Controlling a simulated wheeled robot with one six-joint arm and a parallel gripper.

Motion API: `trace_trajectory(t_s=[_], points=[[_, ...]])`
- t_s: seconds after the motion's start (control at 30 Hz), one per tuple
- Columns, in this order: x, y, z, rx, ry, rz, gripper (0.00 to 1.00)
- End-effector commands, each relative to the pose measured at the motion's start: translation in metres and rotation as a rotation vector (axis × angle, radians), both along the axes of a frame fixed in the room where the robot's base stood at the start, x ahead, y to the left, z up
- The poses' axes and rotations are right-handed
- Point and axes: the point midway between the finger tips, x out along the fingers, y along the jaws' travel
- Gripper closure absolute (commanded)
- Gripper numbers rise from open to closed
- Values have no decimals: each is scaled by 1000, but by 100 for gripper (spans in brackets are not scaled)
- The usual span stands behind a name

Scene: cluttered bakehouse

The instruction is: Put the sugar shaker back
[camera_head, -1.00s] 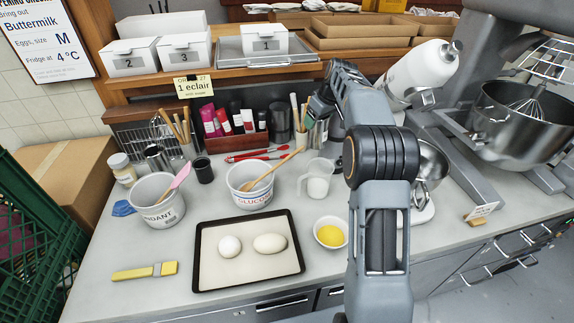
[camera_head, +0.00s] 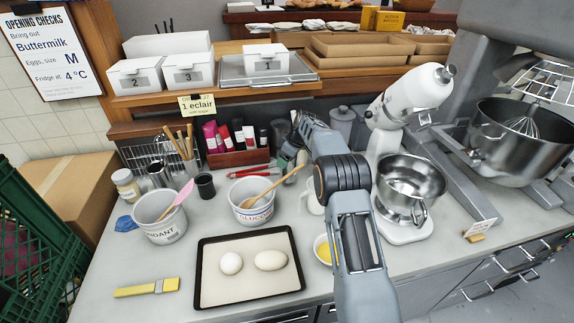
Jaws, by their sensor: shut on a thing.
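My gripper (camera_head: 291,152) is low over the back of the counter, just right of the dark red rack of tubes and bottles. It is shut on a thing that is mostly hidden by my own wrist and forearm. I take this to be the sugar shaker, but its shape does not show clearly. I cannot tell whether it touches the counter (camera_head: 110,262).
Left of my gripper are the red rack (camera_head: 240,157) and red tongs (camera_head: 240,174). In front stand the glucose tub (camera_head: 250,214), a white jug (camera_head: 312,199) and a yellow bowl (camera_head: 322,252). A stand mixer (camera_head: 415,92) is at right; a shelf (camera_head: 215,90) overhangs behind.

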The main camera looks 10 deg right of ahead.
Motion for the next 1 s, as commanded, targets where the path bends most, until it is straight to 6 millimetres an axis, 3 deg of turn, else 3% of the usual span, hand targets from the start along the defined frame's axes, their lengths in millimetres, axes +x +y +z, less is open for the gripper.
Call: trace_trajectory(t_s=[0.3, 0.67, 0.7, 0.93, 1.0], points=[[0, 0, -32, 0, 0, -1, 62], [0, 0, -37, 0, 0, -1, 62], [0, 0, -37, -1, 0, -1, 30], [0, 0, -36, -1, 1, -1, 8], [0, 0, -36, -1, 1, -1, 6]])
